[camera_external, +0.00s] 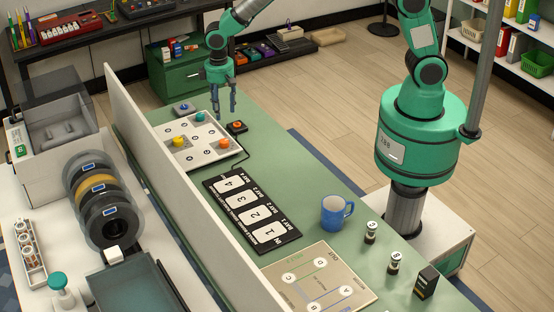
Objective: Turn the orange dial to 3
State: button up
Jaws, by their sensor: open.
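A white panel (168,131) lies on the green bench and carries small round dials with dark markings around them. An orange dial (224,143) sits near the panel's right edge. A yellow dial (179,141) and a teal dial (200,117) are on the same panel. My gripper (226,111) is open and empty, fingers pointing down, and appears above the panel's far right side. It looks apart from the orange dial; its exact height is hard to tell. The numbers around the dial are too small to read.
A black box with an orange-red button (237,127) stands close right of the panel, with a cable. A numbered black board (251,211), blue mug (337,212) and white divider (150,160) are nearer.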

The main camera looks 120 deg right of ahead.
aim_at(224, 141)
notch_tip(224, 141, down, 14)
jog(key=b, duration=0.3)
jog(key=shift+r, duration=0.25)
jog(key=c, duration=1.2)
jog(key=shift+o, duration=0.2)
jog(key=shift+n+p, duration=0.4)
jog(key=shift+r+n+p, duration=0.1)
jog(key=shift+n+p, duration=0.4)
jog(key=shift+n, duration=0.4)
jog(key=shift+n+p, duration=0.6)
jog(key=shift+n, duration=1)
